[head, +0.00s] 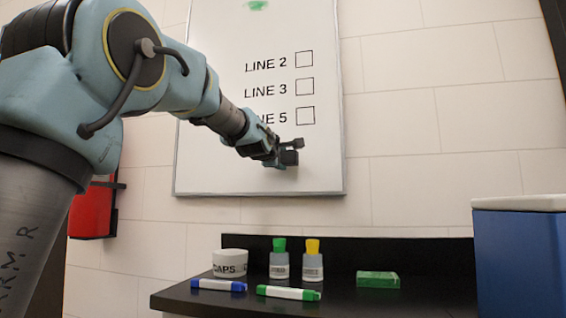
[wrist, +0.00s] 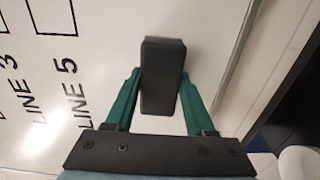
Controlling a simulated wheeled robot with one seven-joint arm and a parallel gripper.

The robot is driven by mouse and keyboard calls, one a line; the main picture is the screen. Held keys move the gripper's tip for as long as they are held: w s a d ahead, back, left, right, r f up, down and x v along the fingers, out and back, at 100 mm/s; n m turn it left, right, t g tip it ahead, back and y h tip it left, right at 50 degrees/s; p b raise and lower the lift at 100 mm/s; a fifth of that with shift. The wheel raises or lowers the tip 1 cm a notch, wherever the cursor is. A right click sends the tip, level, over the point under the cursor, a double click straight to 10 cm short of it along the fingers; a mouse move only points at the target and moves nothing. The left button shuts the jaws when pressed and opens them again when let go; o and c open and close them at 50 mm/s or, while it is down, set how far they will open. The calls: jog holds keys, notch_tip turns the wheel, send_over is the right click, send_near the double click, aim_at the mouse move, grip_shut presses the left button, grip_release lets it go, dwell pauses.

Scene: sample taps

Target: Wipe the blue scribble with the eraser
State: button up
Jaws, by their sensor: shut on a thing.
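My gripper (head: 284,150) is in front of the lower part of the whiteboard (head: 325,170), just below the printed LINE 5 row. In the wrist view its two green fingers are shut on the dark eraser (wrist: 162,75), one on each side. The eraser also shows as a small dark block in the head view (head: 289,158). I cannot tell whether it touches the board. No blue scribble shows in either view; my arm hides the left part of the board.
A green smudge (head: 257,5) is at the board's top. A dark shelf (head: 420,255) below holds a CAPS tub (head: 230,262), two bottles, a blue marker (head: 218,285), a green marker (head: 288,293) and a green box (head: 378,280). A blue bin (head: 520,255) stands right.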

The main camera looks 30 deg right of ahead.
jog(key=shift+v, duration=2.25)
jog(key=p+v, duration=0.1)
jog(key=v, duration=0.2)
jog(key=shift+d, duration=0.1)
jog(key=shift+b+x, duration=1.3)
jog(key=shift+x, duration=2.15)
jog(key=shift+p+x, duration=0.3)
jog(key=shift+x, duration=0.65)
